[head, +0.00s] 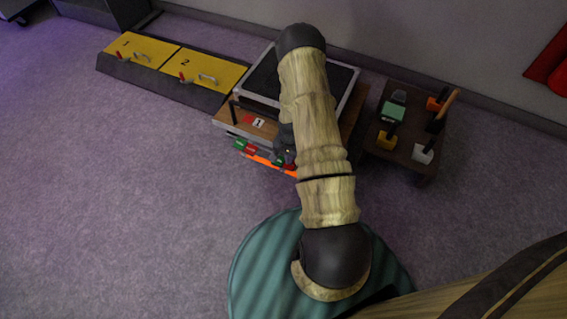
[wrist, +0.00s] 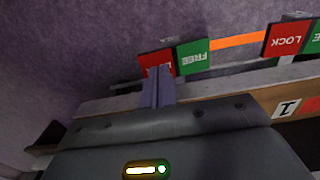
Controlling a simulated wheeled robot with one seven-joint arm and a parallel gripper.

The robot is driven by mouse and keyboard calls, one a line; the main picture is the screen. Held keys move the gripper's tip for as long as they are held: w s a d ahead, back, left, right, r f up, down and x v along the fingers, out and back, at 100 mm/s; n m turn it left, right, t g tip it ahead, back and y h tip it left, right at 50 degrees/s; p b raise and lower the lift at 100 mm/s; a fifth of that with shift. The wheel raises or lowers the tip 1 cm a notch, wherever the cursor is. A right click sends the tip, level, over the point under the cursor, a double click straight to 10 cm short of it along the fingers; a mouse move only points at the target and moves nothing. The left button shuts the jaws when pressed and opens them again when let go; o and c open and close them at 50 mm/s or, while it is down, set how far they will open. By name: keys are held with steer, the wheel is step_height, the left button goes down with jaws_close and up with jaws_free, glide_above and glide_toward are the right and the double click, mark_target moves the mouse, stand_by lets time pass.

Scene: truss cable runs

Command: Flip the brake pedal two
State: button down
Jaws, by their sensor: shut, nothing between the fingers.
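A wooden cart with a black top (head: 343,85) stands ahead, with brake pedals along its front edge. The pedal near the label 1 has a red LOCK plate (wrist: 285,39) and a green plate; it is at the left in the head view (head: 246,147). The other pedal has a green FREE plate (wrist: 194,57) and a red plate (wrist: 150,65); its own number is not visible. An orange strip (wrist: 238,41) lies between them. My gripper (wrist: 158,75) is shut and empty, its tips over the red plate and partly covering it; I cannot tell whether they touch.
Two yellow lids numbered 1 (head: 137,47) and 2 (head: 205,68), with handles and red clips, lie on a low dark base at left. A small dark table (head: 410,148) with several tools stands right of the cart. Open carpet lies at front left.

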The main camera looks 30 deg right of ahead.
steer(key=shift+f+b, duration=0.35)
steer(key=shift+f, duration=0.3)
stand_by(0.4)
steer(key=shift+r+p, duration=3.25)
steer(key=shift+r, duration=0.35)
